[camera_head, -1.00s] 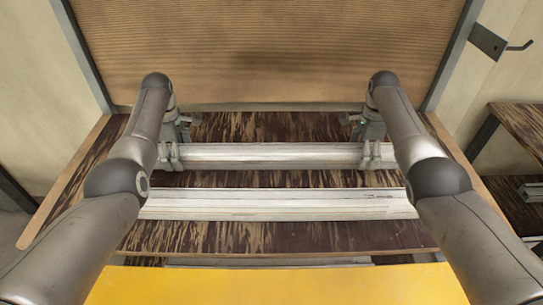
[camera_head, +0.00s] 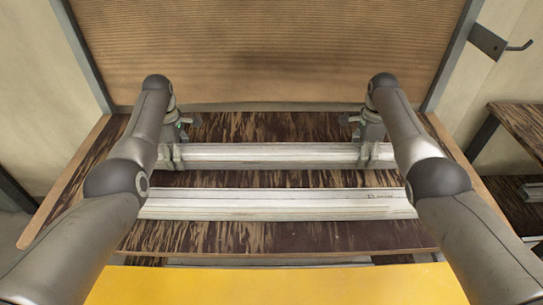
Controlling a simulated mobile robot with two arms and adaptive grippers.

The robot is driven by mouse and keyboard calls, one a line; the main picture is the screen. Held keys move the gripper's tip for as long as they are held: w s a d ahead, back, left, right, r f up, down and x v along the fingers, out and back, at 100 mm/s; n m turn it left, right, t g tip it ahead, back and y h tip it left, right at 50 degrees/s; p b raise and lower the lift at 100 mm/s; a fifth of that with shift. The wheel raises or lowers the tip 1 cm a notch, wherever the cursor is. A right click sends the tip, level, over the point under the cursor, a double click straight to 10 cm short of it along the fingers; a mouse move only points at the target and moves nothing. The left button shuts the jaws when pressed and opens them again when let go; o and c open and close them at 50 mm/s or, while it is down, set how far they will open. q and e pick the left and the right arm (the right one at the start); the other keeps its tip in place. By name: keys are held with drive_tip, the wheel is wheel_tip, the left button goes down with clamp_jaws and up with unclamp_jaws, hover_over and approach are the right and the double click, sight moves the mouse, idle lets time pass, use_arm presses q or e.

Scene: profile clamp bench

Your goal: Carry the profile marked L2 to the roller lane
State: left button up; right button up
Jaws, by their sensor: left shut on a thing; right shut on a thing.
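Two long silver profiles lie parallel across the dark streaked bench (camera_head: 270,236). My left gripper (camera_head: 173,156) is shut on the rear profile (camera_head: 270,154) near its left end. My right gripper (camera_head: 368,155) is shut on the same profile near its right end. I cannot tell whether it touches the bench. No mark shows on it. The front profile (camera_head: 270,205) lies nearer to me, apart from the grippers, with a small unreadable mark near its right end. My arms cover parts of its ends. I cannot make out which profile is L2.
A ribbed brown panel (camera_head: 265,50) stands behind the bench. A yellow surface (camera_head: 270,285) fills the near edge. A second streaked table (camera_head: 522,124) is at the right, with metal pieces (camera_head: 532,190) below it. I cannot make out a roller lane.

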use_arm(q)
drive_tip(key=shift+w+r, duration=0.1)
drive_tip(key=shift+r, duration=0.15)
drive_tip(key=shift+c, duration=0.3)
use_arm(e)
drive_tip(key=shift+w+r, duration=0.1)
drive_tip(key=shift+r, duration=0.15)
drive_tip(key=shift+c, duration=0.3)
